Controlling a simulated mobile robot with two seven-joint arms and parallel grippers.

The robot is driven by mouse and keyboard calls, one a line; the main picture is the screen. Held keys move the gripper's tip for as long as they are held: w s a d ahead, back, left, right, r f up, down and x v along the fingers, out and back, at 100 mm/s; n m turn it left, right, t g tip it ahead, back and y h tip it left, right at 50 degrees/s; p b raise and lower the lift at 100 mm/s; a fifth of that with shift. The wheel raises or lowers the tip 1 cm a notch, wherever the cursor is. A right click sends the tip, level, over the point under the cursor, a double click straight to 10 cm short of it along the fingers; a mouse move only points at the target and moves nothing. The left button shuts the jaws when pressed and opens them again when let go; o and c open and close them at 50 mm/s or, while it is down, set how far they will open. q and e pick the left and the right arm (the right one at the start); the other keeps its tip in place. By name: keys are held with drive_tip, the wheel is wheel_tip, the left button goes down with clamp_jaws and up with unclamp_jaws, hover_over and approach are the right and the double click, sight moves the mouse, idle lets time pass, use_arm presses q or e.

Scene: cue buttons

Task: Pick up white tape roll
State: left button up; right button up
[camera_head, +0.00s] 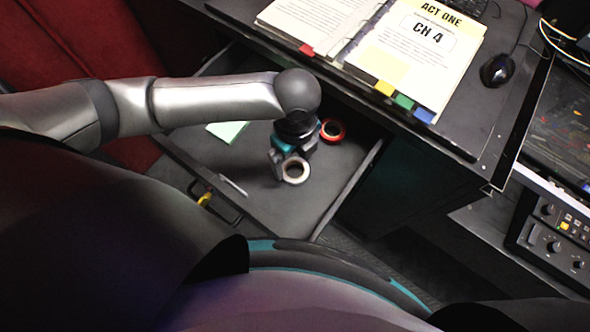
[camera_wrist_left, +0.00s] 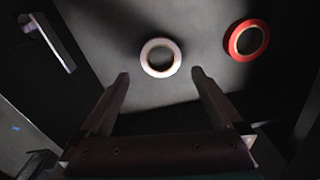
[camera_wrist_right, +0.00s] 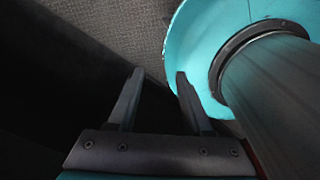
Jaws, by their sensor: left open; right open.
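The white tape roll (camera_head: 295,170) lies in the open drawer in the head view, close beside my left gripper (camera_head: 279,163). In the left wrist view the white tape roll (camera_wrist_left: 160,57) lies flat ahead of the two fingertips of my left gripper (camera_wrist_left: 160,75), roughly centred between them. That gripper is open and empty. The head view does not show its fingers clearly. My right gripper (camera_wrist_right: 160,74) is open and empty in the right wrist view, away from the drawer. It is not seen in the head view.
A red tape roll (camera_head: 332,130) lies farther back in the drawer (camera_head: 240,170), and also shows in the left wrist view (camera_wrist_left: 248,40). A pale green paper pad (camera_head: 227,131) lies at the drawer's left. The desk (camera_head: 440,130) overhangs the back, bearing an open binder (camera_head: 415,55) and a mouse (camera_head: 497,70).

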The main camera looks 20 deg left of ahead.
sight(295, 173)
use_arm(q)
drive_tip(key=shift+f, duration=0.6)
wheel_tip(295, 173, down, 5)
drive_tip(key=shift+w+a+b, duration=0.1)
drive_tip(key=shift+w+b, duration=0.05)
drive_tip(key=shift+b, duration=0.9)
use_arm(e)
drive_tip(key=shift+w+a+f, duration=0.1)
drive_tip(key=shift+w+f, duration=0.25)
drive_tip(key=shift+f, duration=0.25)
drive_tip(key=shift+w+f, duration=0.35)
drive_tip(key=shift+f, duration=0.2)
use_arm(q)
drive_tip(key=shift+c, duration=0.2)
drive_tip(key=c, duration=1.1)
drive_tip(key=shift+c, duration=0.2)
use_arm(e)
drive_tip(key=shift+s, duration=0.15)
use_arm(q)
drive_tip(key=shift+r, duration=0.2)
